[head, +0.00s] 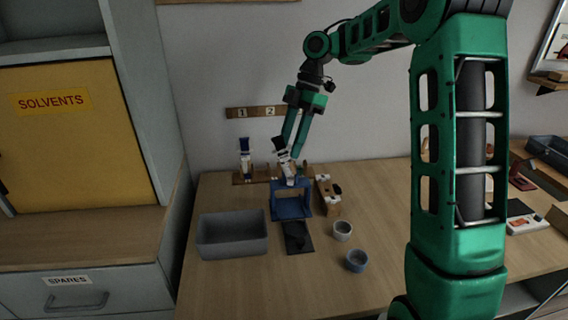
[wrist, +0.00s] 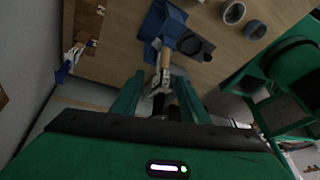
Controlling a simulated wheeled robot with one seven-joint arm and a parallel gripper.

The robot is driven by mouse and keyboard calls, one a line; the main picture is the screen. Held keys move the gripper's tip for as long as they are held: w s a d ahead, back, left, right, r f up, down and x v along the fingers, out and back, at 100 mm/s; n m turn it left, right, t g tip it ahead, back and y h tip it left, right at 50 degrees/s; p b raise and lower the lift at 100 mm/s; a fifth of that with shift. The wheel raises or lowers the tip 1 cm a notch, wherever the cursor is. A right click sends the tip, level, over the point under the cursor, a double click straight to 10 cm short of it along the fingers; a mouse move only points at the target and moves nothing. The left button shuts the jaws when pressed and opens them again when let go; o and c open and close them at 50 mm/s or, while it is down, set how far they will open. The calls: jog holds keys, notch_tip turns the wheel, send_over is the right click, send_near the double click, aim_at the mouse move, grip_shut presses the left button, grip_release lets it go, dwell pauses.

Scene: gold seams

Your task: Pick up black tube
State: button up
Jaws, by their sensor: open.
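My gripper (head: 291,151) is open above the back of the table, pointing down. A white tube-like piece with a black end (head: 280,144) is tilted at its fingertips. In the wrist view, a pale piece (wrist: 163,60) and a dark part (wrist: 173,112) show between the open fingers of my gripper (wrist: 158,88). I cannot tell whether the fingers touch it, or whether it is the black tube. A small black object (head: 297,240) lies on a dark mat (head: 293,248) in front of the blue stand (head: 290,210).
A white-and-blue tube (head: 245,160) stands on a wooden rack (head: 239,180) at the back left. A grey bin (head: 232,236) is at the left. Two small cups, one pale (head: 342,231) and one blue-grey (head: 357,261), stand right of the mat. A wooden block (head: 328,196) is beside the blue stand.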

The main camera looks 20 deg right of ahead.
aim_at(286, 159)
jog(key=shift+x, duration=2.2)
grip_shut()
